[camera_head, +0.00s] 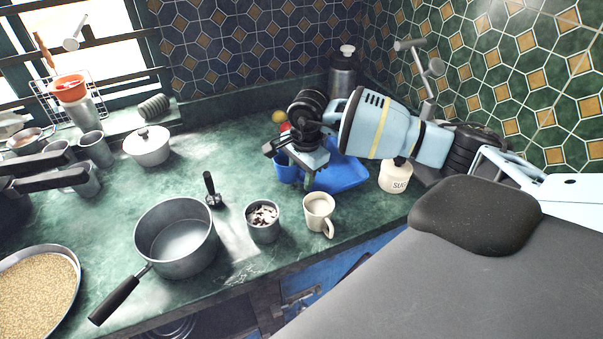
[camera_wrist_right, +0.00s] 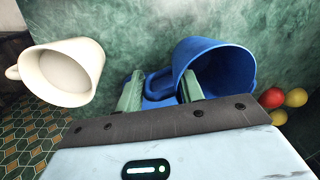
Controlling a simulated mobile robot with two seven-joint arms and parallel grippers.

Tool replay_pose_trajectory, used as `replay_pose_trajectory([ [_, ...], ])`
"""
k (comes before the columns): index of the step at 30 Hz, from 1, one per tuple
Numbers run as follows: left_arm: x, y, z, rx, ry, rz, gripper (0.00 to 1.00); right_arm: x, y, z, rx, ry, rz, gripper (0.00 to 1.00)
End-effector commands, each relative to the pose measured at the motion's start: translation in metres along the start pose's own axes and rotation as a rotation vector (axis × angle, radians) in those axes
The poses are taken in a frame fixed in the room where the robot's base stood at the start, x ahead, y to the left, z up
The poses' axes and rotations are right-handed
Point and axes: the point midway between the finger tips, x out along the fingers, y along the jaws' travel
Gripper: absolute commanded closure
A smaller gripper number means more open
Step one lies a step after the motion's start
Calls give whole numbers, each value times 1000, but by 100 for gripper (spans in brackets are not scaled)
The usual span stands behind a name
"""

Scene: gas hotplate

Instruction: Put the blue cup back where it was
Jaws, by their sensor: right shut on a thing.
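The blue cup (camera_head: 285,170) is at the back of the green counter, left of a blue tray, partly hidden by my right gripper (camera_head: 304,163) in the head view. In the right wrist view the blue cup (camera_wrist_right: 216,62) appears tilted, with its opening facing the camera. My right gripper (camera_wrist_right: 160,90) is shut on it at the handle side, with the handle between the fingers. The cup's base is hidden, so I cannot tell whether it touches the counter. I cannot make out my left gripper.
A cream mug (camera_head: 318,212) and a grey cup with dark and pale bits (camera_head: 262,221) stand in front. A saucepan (camera_head: 175,240) is to their left. The blue tray (camera_head: 346,176) and sugar jar (camera_head: 395,177) are on the right. Red and yellow round things (camera_wrist_right: 284,99) lie near the cup.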

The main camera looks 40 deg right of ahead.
Motion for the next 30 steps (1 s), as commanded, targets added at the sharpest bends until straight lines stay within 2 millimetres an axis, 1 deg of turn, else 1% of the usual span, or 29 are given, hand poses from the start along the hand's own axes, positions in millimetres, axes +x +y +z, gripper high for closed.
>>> replay_pose_trajectory([
  [6, 0, 0, 2, -2, -3, 0, 12, 0, 0, 0, -1, 0, -1, 95],
  [19, 2, 2, 10, -5, -17, 2, 12, 12, 1, 0, -1, 0, 0, 95],
  [23, 2, 2, 10, -4, -17, 2, 12, 12, 1, 0, -1, 0, 0, 95],
  [24, 2, 2, 10, -4, -16, 2, 12, 13, 2, 0, -1, 0, 1, 57],
  [28, 2, 2, 8, -5, -14, 2, 12, 14, 2, 0, -1, 0, 4, 41],
  [30, 2, 2, 8, -5, -13, 2, 12, 14, 3, 0, -1, 1, 6, 41],
])
